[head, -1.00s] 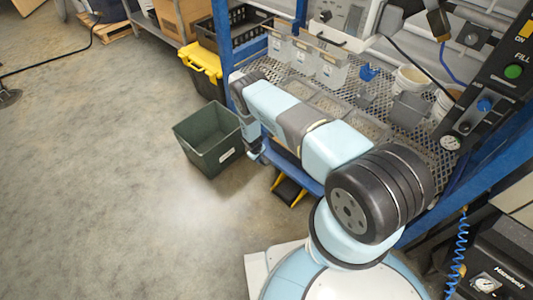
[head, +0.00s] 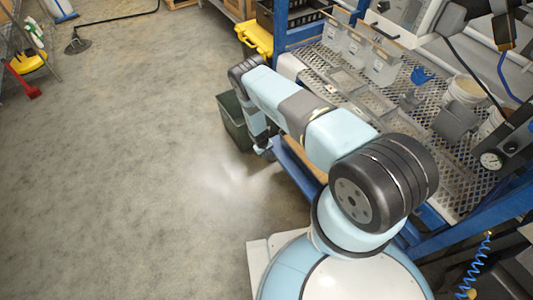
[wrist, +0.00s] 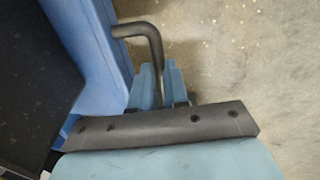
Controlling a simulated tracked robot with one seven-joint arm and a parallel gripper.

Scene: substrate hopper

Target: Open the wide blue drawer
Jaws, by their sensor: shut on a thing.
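The wide blue drawer shows in the wrist view as a blue front (wrist: 98,45) running down the left side. A dark bent handle (wrist: 150,32) sticks out from it. My gripper (wrist: 156,72) is shut on the handle, its two blue fingers on either side of the bar. In the head view, the blue drawer front (head: 297,172) lies low under the bench, partly hidden by my arm. My gripper (head: 263,147) is at its left end there, small and partly hidden. I cannot tell how far the drawer is out.
A dark green bin (head: 234,122) stands on the floor just behind my gripper, partly covered by my arm. The mesh bench (head: 450,130) with clear containers is at the right. Open concrete floor (head: 120,170) lies to the left.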

